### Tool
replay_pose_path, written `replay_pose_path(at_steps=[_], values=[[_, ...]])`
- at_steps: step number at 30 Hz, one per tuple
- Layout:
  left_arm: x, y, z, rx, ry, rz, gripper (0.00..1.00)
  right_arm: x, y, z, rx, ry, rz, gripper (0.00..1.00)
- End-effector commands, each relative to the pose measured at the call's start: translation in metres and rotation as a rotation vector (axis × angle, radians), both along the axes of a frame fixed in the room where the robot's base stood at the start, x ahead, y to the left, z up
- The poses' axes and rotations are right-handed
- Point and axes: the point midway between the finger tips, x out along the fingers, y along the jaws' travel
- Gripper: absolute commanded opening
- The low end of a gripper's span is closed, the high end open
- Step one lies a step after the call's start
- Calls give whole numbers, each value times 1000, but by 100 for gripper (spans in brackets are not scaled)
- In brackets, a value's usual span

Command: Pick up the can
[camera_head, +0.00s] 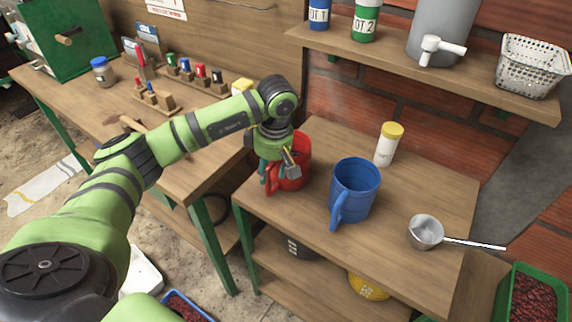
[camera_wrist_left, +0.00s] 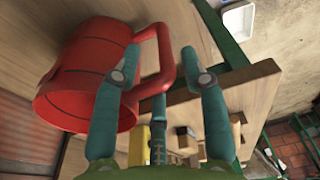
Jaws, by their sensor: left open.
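A red can (camera_head: 301,165) with a side handle stands on the wooden table, partly hidden by my left gripper (camera_head: 280,172). In the left wrist view the red can (camera_wrist_left: 88,65) fills the upper left, with its handle (camera_wrist_left: 166,55) curving off to the right. My left gripper (camera_wrist_left: 160,62) is open, with fingers on both sides of the handle. One finger overlaps the can's body in the picture; whether they touch cannot be told. A blue can (camera_head: 355,190) with a handle stands upright to the right of the red one. My right gripper is not in view.
A white bottle with a yellow cap (camera_head: 388,145) stands behind the blue can. A metal ladle (camera_head: 426,232) lies at the table's right, its handle over the edge. A shelf (camera_head: 430,72) with tins and a basket (camera_head: 532,68) hangs above.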

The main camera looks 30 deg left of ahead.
Motion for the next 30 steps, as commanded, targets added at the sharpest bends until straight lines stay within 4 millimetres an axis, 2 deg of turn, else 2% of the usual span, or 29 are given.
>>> replay_pose_path(at_steps=[5,9,18,20,21,22,30], values=[[-5,6,-23,0,8,1,43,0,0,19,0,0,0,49],[-4,7,-42,-2,4,-1,43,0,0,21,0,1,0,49],[-3,8,-48,-1,1,-1,43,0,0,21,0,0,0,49],[-3,8,-47,-1,1,-1,19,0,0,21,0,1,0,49],[-3,8,-47,-1,1,-1,3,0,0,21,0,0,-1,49],[-3,8,-47,-1,1,-1,0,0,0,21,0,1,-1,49],[-2,8,-46,-1,-3,0,0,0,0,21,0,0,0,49]])
